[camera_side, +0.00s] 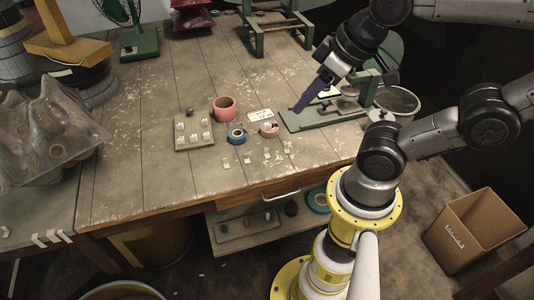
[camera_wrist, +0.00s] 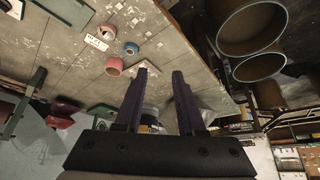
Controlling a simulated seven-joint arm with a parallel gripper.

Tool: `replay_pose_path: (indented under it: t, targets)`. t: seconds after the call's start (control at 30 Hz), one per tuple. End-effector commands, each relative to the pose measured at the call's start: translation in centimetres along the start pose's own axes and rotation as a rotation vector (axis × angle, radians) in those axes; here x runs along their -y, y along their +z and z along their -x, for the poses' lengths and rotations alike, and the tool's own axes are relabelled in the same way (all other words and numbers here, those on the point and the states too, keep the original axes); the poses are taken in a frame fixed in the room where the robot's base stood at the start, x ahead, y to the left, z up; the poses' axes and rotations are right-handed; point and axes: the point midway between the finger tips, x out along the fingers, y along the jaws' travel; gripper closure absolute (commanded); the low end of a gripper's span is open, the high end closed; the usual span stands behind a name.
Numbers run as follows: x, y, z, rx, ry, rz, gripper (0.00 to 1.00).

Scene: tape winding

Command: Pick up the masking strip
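Several small pale strips (camera_side: 247,158) lie on the worn wooden table near its front edge; I cannot tell which one is the masking strip. Other pale strips (camera_side: 52,237) sit along the edge of the left table. A small board (camera_side: 180,143) carries several pale bits. My gripper (camera_side: 304,104) is above the table, to the right of and higher than the tape rolls, its purple fingers pointing down and left. In the wrist view my gripper (camera_wrist: 160,73) shows a clear gap between its fingers and nothing held.
A red-pink roll (camera_side: 224,103), a blue roll (camera_side: 236,137) and a pink roll (camera_side: 269,133) stand near a white card (camera_side: 261,115). A green-based stand (camera_side: 330,113) is to the right. A cardboard box (camera_side: 473,228) is on the floor.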

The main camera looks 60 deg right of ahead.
Motion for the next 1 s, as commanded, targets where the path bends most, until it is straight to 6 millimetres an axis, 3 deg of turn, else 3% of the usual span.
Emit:
replay_pose_path:
  t: [0.2,0.33,0.47,0.57,0.67,0.8,1.0]
  targets:
    - [0.0,0.0,0.0,0.000,0.000,0.013,0.61]
    - [0.0,-0.3,0.1,-0.010,0.000,0.117,0.61]
    - [0.0,-2.2,0.4,-0.033,0.005,0.322,0.61]
    - [-0.4,-4.3,-0.6,0.005,0.007,0.493,0.61]
    - [-1.4,-6.5,-2.8,0.073,-0.002,0.656,0.61]
    - [-3.5,-8.6,-7.4,0.194,-0.050,0.831,0.61]
    - [-7.1,-8.4,-14.6,0.356,-0.156,0.906,0.61]
